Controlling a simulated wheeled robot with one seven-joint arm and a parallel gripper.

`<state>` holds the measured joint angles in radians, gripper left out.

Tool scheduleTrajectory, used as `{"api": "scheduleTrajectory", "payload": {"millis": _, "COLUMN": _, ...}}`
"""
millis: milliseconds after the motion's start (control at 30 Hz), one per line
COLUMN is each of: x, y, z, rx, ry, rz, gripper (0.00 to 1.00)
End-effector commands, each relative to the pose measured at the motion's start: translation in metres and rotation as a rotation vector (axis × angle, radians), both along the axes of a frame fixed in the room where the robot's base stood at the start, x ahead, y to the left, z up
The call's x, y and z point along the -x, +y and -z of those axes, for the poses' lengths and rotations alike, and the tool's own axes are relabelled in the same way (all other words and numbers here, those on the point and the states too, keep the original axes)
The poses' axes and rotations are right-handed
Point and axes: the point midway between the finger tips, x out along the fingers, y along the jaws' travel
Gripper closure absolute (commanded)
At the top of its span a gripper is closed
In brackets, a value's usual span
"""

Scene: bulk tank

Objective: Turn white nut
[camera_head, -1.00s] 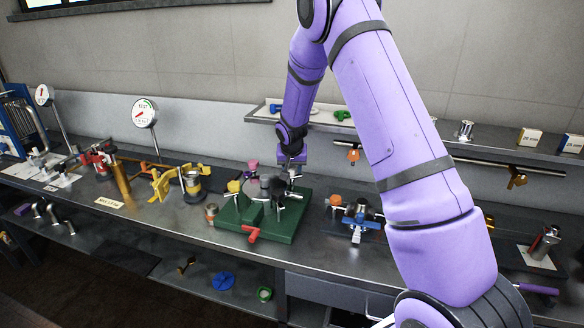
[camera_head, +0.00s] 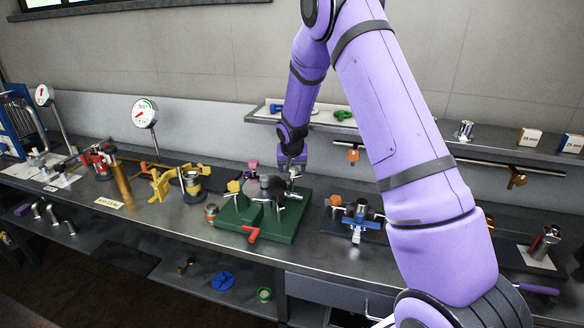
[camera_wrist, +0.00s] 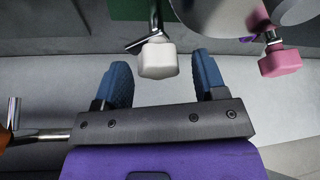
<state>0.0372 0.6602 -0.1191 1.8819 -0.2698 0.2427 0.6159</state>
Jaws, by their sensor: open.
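The white nut (camera_wrist: 158,60) is a blocky white piece on a thin metal stem in the wrist view. My gripper (camera_wrist: 163,78) is open, with one blue finger to each side of the nut. Gaps show between the nut and both fingers, and the nut sits about level with the fingertips. In the head view my gripper (camera_head: 292,160) is small and dark, over the back right of the green fixture (camera_head: 228,213). The white nut is small there, close below the gripper.
A pink nut (camera_wrist: 280,62) sits right of my fingers in the wrist view. The green fixture also carries a yellow nut (camera_head: 234,186) and a red handle (camera_head: 252,234). A blue-and-orange fitting (camera_head: 358,222) stands to its right. A shelf (camera_head: 400,135) runs behind.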

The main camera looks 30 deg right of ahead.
Motion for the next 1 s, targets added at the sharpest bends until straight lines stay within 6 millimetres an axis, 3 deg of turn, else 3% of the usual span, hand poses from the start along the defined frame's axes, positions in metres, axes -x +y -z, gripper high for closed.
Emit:
{"api": "scheduleTrajectory", "payload": {"millis": 167, "x": 0.004, "y": 0.002, "z": -0.013, "rx": 0.0, "ry": -0.002, "rz": 0.001, "gripper": 0.35}}
{"api": "scheduleTrajectory", "payload": {"millis": 633, "x": 0.03, "y": 0.016, "z": -0.085, "rx": 0.0, "ry": -0.002, "rz": 0.0, "gripper": 0.35}}
{"api": "scheduleTrajectory", "payload": {"millis": 1000, "x": 0.037, "y": 0.019, "z": -0.1, "rx": 0.0, "ry": 0.0, "rz": 0.0, "gripper": 0.35}}
